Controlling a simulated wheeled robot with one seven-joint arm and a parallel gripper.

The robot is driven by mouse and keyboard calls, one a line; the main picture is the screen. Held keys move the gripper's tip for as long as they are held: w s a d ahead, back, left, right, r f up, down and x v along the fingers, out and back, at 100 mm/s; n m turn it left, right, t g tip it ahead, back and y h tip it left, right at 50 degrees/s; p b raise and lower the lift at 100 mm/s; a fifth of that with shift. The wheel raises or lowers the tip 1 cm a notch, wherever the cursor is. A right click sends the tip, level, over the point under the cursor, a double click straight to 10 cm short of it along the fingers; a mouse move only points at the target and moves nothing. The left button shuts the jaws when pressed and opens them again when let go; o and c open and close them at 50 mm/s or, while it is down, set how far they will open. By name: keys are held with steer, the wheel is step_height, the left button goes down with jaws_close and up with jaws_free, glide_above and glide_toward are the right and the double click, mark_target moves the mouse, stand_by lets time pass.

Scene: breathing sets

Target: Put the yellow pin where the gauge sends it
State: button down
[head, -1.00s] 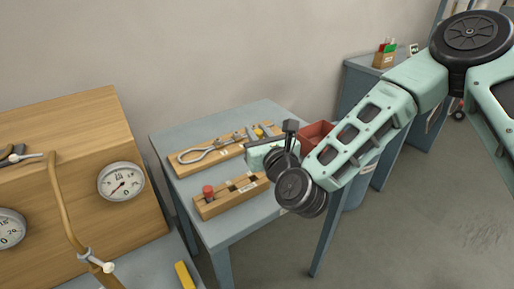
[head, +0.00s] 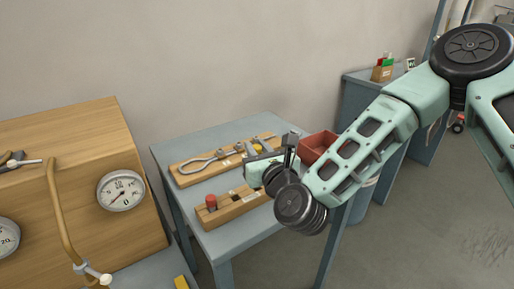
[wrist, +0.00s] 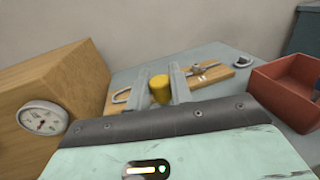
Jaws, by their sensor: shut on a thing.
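The yellow pin (wrist: 159,88) shows between the two fingers of my gripper (wrist: 162,86) in the wrist view, and the gripper is shut on it. In the head view my gripper (head: 258,166) is over the right part of the small grey table, and its wrist hides part of the wooden pieces there. A round white gauge (head: 121,190) with a dark needle is on the wooden cabinet; it also shows in the wrist view (wrist: 43,118). The needle points to the lower left in the head view. A wooden block (head: 228,210) holds a red pin (head: 211,202) at its left end.
A wooden board (head: 190,178) with a metal loop tool lies behind the block. A red open box (head: 318,146) stands right of my gripper. The wooden cabinet (head: 60,150) stands at left with a bent tube. The table's front left (head: 215,240) is bare.

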steer(key=shift+f+b, duration=1.45)
steer(key=shift+f, duration=0.55)
steer(key=shift+f+b, duration=2.5)
stand_by(0.3)
steer(key=c, duration=1.2)
jaws_free()
steer(key=shift+o, duration=0.2)
